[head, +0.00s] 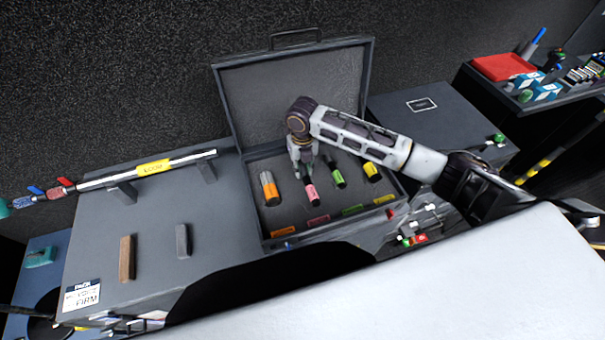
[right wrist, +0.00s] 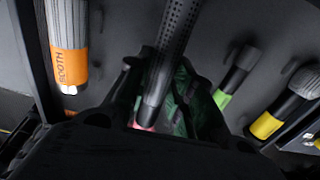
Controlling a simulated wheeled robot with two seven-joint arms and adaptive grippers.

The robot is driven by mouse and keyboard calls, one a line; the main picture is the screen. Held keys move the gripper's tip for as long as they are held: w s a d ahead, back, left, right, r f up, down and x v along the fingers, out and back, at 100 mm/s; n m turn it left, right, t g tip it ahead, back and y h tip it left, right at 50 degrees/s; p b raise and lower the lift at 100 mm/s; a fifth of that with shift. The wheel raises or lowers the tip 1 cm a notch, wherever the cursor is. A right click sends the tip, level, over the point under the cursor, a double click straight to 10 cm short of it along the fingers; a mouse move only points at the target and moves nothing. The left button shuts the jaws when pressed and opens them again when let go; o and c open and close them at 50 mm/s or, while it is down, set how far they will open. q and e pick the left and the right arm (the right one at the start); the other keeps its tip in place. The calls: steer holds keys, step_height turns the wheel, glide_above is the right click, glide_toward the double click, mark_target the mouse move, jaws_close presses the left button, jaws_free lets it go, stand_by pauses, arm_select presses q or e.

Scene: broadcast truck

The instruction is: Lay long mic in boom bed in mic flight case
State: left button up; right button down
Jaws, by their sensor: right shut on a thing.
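The mic flight case (head: 386,176) stands open, its lid (head: 292,92) up at the back. My right gripper (head: 304,172) is over the case's inside, shut on a long dark slotted mic (right wrist: 174,45) with a pink band (head: 310,193). I cannot tell whether the mic touches the case floor. To its left lies an orange-banded mic (head: 269,188) marked BOOTH in the right wrist view (right wrist: 70,65). To its right are a green-banded mic (head: 338,176) and a yellow-banded mic (head: 372,171). No boom bed marking is readable. My left gripper is out of view.
Orange, pink, green and yellow labels line the case's front; the pink one (head: 318,220) is among them. A boom pole (head: 150,168) rests on supports at left. Brown (head: 127,258) and grey (head: 183,240) blocks stand on the grey top. A cluttered tray (head: 530,85) is at right.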

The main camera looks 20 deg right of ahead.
mark_target(302, 174)
steer(key=shift+f, duration=0.3)
steer(key=shift+f, duration=1.85)
steer(key=shift+f, duration=0.15)
steer(key=c, duration=1.2)
jaws_free()
steer(key=shift+c, duration=0.2)
step_height(302, 174, up, 12)
steer(key=shift+r+b, duration=0.15)
steer(key=shift+b, duration=0.3)
